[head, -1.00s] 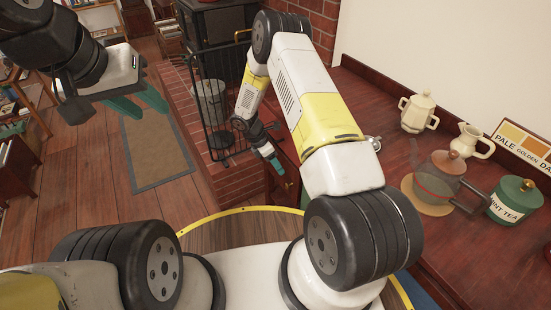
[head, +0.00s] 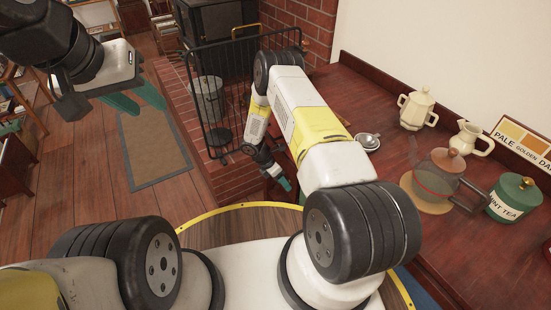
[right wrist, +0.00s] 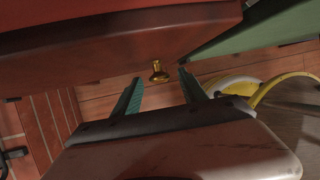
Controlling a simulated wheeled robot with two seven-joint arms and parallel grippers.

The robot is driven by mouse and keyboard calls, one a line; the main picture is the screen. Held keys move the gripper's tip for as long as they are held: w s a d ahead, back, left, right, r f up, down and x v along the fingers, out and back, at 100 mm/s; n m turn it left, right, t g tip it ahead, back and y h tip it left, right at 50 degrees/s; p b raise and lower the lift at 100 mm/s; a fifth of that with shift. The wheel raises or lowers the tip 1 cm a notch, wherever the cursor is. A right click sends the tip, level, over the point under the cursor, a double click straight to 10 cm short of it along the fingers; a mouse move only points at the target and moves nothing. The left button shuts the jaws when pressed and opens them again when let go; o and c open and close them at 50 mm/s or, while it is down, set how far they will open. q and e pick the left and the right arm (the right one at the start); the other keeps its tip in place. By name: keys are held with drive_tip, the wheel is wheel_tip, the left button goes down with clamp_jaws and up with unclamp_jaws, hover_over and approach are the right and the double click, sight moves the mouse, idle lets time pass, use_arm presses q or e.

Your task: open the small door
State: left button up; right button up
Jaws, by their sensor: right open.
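The right wrist view shows a small brass knob (right wrist: 158,71) on a dark red-brown wooden panel (right wrist: 110,60), which looks like the small door's front. My right gripper (right wrist: 156,82) is open, with a teal finger on each side of the knob in the picture. I see no finger touching the knob. In the head view my right gripper (head: 280,176) is low at the left side of the wooden counter. My arm hides most of the cabinet front there, and I cannot tell whether the door is ajar. My left gripper (head: 135,102) is open and empty above the floor.
The red-brown counter (head: 440,235) holds a glass teapot (head: 440,172), a green tea tin (head: 514,198), cream pots and a small cup (head: 368,141). A black fireguard (head: 215,110) stands on the brick hearth close to my right gripper. Open floor lies left.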

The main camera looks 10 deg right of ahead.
drive_tip(key=shift+c, duration=0.4)
clamp_jaws()
idle(0.9)
